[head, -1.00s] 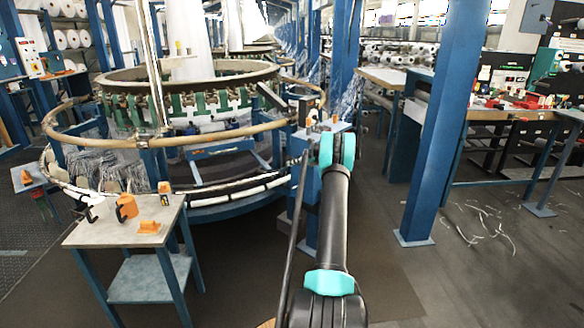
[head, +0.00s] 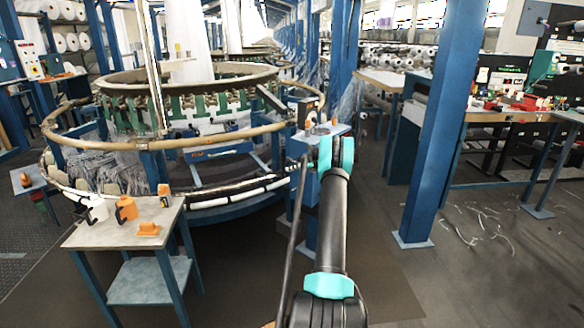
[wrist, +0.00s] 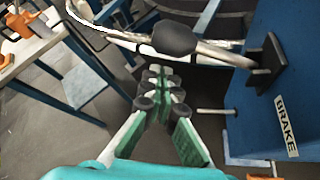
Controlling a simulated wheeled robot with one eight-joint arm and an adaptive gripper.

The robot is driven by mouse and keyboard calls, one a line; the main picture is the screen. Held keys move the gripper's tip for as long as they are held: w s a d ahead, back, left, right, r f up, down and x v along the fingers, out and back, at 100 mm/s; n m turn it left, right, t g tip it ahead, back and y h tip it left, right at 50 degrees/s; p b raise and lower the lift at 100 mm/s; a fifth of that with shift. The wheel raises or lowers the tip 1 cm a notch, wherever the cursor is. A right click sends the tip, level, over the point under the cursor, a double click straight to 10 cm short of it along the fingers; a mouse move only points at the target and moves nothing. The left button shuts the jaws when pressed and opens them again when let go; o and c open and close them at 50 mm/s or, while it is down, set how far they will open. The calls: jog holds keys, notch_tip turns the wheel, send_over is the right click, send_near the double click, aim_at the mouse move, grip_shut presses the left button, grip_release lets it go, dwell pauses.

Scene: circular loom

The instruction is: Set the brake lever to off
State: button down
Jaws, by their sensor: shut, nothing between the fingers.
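The brake lever (wrist: 173,37) shows in the wrist view as a metal rod with a black oval knob, pointing left from a black bracket (wrist: 267,64). The bracket sits on the side of a blue box with a white BRAKE label (wrist: 287,126). My gripper (wrist: 160,77) is shut and empty, with its fingertips just below the knob in the picture. I cannot tell whether they touch it. No off mark is readable. In the head view my arm hides the gripper, and the lever cannot be made out.
The large circular loom (head: 190,84) stands behind with a tan ring rail. A small table (head: 95,236) with orange and white items is at the left. A blue column (head: 436,130) stands right of my arm. The floor between column and arm is open.

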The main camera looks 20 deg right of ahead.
jog(key=s+f+v, duration=0.1)
jog(key=v, duration=0.8)
jog(key=shift+f, duration=0.2)
jog(key=s+a+r+n+g+h, duration=0.2)
jog(key=s+a+r+n, duration=0.2)
jog(key=s+a+n, duration=0.55)
jog(key=s+a+r+n+g+h, duration=0.2)
jog(key=s+a+r+n, duration=0.35)
jog(key=s+a, duration=0.7)
jog(key=s+a+f+n+h, duration=0.1)
jog(key=s+a+f+n, duration=0.1)
jog(key=s+n, duration=0.4)
jog(key=s+a+f+n+h, duration=0.2)
jog(key=s+a+n, duration=0.3)
jog(key=s, duration=1.1)
jog(key=s+a+f+n+g+h, duration=0.1)
jog(key=s+a+f+n, duration=0.2)
jog(key=s+n, duration=0.4)
jog(key=s+f, duration=0.1)
jog(key=s, duration=0.3)
jog(key=shift+s+a+f+h, duration=0.2)
jog(key=shift+s+a+h, duration=0.1)
jog(key=shift+a, duration=0.05)
